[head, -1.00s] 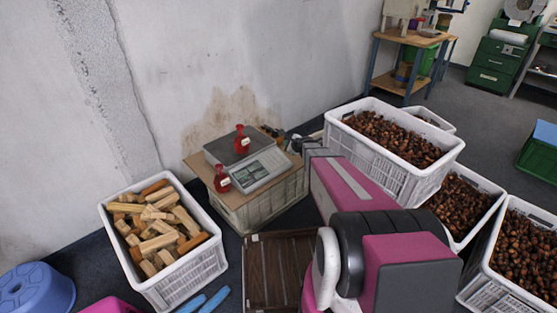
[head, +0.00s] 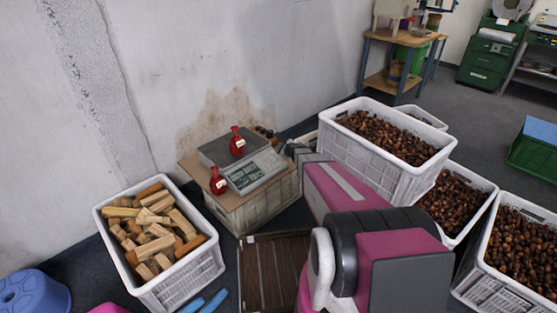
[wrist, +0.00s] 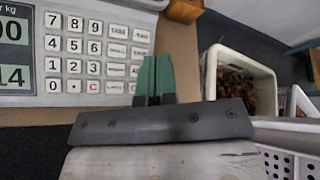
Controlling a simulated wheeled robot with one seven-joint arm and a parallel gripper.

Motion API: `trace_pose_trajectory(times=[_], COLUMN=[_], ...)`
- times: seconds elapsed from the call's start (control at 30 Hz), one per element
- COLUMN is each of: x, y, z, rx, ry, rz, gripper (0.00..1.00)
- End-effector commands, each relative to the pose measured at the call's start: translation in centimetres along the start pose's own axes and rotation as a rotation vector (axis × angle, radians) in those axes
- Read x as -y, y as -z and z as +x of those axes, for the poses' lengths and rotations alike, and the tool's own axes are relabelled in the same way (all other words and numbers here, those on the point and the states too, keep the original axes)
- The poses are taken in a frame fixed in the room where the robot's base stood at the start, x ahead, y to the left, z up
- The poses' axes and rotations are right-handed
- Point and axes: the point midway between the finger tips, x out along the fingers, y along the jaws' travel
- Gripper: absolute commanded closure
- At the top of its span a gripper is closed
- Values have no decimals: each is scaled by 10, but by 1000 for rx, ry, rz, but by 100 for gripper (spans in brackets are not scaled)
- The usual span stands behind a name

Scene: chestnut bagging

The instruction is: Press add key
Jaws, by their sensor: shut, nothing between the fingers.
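The grey scale (head: 246,173) sits on a board-topped crate, with its display and keypad facing the front. In the wrist view the keypad (wrist: 98,58) fills the upper left, with digit keys and a right-hand column of word keys; their small labels are hard to read. My gripper (wrist: 156,62) has green fingers closed together with nothing held. The fingertips lie just right of the keypad's word keys, near the scale's right edge. They overlap the lower right of the keypad in the picture, so I cannot tell which key they hide or whether they touch.
White crates of chestnuts (head: 375,170) stand close on the right. A crate of wood blocks (head: 170,288) stands left, and a wall is behind.

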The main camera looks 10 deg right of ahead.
Motion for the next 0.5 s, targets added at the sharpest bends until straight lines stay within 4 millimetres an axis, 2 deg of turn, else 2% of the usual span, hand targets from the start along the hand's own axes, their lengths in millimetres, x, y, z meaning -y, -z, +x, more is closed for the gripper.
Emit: trace_pose_trajectory(times=[0.2, 0.5], x=[-14, -26], y=[15, 26], z=[21, 36], rx=[0, 1], ry=[-1, -1], rz=[1, 0], gripper=[100, 100])
